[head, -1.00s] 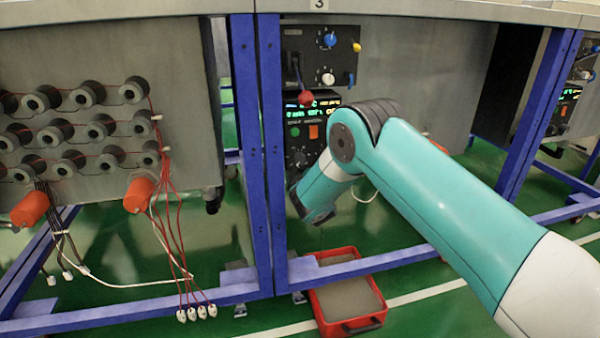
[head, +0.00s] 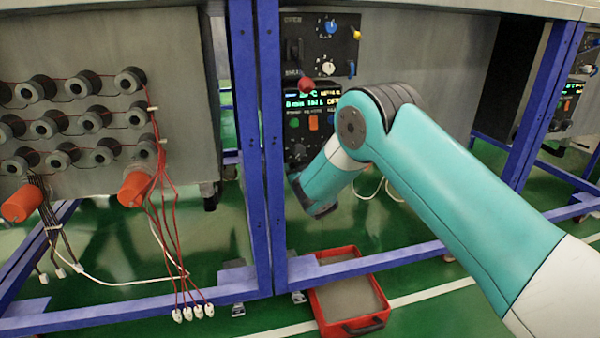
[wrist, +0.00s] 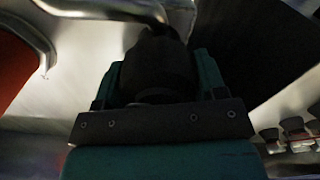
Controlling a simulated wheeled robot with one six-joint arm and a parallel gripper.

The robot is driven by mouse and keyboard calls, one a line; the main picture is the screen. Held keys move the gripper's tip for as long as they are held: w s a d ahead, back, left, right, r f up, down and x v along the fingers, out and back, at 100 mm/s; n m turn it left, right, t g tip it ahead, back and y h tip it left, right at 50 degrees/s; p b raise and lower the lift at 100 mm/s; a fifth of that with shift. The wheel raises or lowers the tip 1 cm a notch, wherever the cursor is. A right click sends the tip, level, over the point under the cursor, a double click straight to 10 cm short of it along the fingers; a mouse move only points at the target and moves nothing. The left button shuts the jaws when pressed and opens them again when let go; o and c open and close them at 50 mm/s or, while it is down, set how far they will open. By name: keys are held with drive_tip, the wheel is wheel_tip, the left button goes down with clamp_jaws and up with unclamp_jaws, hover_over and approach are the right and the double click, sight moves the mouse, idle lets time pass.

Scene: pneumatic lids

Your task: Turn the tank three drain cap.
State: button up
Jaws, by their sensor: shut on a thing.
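In the wrist view, my gripper (wrist: 156,88) has its two teal fingers on either side of a dark, round thing (wrist: 153,62), which looks like the drain cap, and is shut on it. The cap's near end is dark and poorly lit, so its markings and turn angle cannot be read. A bright metal pipe (wrist: 110,8) crosses just beyond it. My gripper and the cap are hidden there behind my own arm.
Blue frame posts (head: 255,150) stand close left of my arm. A control panel (head: 322,50) with knobs and a red-ended lever (head: 305,84) is above it. A red tray (head: 374,325) lies on the green floor below. Orange plugs (head: 134,189) and hanging wires are at left.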

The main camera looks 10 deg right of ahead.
drive_tip(key=m+b, duration=0.2)
drive_tip(key=m, duration=0.1)
drive_tip(key=shift+f+m, duration=0.2)
drive_tip(key=shift+m, duration=0.1)
drive_tip(key=shift+d+r+m+b, duration=0.1)
drive_tip(key=shift+m+b, duration=1.3)
drive_tip(key=shift+m, duration=0.1)
drive_tip(key=o, duration=0.9)
drive_tip(key=shift+r, duration=0.1)
drive_tip(key=shift+s, duration=0.1)
drive_tip(key=s+b, duration=0.5)
drive_tip(key=s, duration=1.2)
drive_tip(key=shift+s, duration=0.15)
